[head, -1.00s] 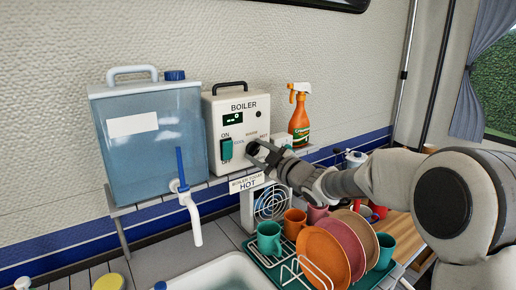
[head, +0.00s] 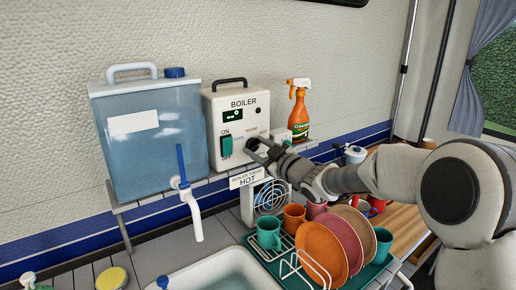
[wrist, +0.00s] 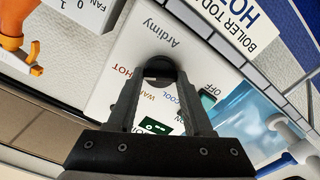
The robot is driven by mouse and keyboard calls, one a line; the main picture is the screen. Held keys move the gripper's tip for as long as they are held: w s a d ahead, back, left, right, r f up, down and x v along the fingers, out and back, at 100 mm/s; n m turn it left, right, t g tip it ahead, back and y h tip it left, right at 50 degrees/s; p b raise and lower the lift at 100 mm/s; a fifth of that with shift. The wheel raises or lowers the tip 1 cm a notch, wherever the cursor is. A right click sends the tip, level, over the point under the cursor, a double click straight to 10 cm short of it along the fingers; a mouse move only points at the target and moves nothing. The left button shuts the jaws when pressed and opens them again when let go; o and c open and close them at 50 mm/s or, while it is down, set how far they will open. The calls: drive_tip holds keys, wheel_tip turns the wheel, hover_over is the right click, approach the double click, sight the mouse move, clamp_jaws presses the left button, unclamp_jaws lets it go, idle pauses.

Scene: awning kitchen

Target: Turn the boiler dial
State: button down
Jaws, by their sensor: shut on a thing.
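The boiler (head: 243,108) is a white box with a black top handle, a small dark display (head: 232,115) and a green ON/OFF switch (head: 226,147). Its dark round dial (wrist: 160,68) is on the front panel, with COOL, WARM and HOT labels around it in the wrist view. My gripper (head: 257,147) reaches in from the right at the lower right of the boiler front. In the wrist view my gripper (wrist: 160,75) has its two fingertips on either side of the dial, shut on it. The fingers hide part of the dial, and its pointer cannot be made out.
A blue water tank (head: 150,135) with a tap stands left of the boiler. An orange spray bottle (head: 299,112) stands to its right. Below my arm is a dish rack (head: 265,262) with plates and mugs. A sink (head: 225,272) lies at the front.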

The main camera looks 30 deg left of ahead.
drive_tip(key=shift+c, duration=1.6)
unclamp_jaws()
drive_tip(key=v, duration=1.7)
drive_tip(key=shift+d, duration=0.2)
drive_tip(key=shift+s, duration=0.1)
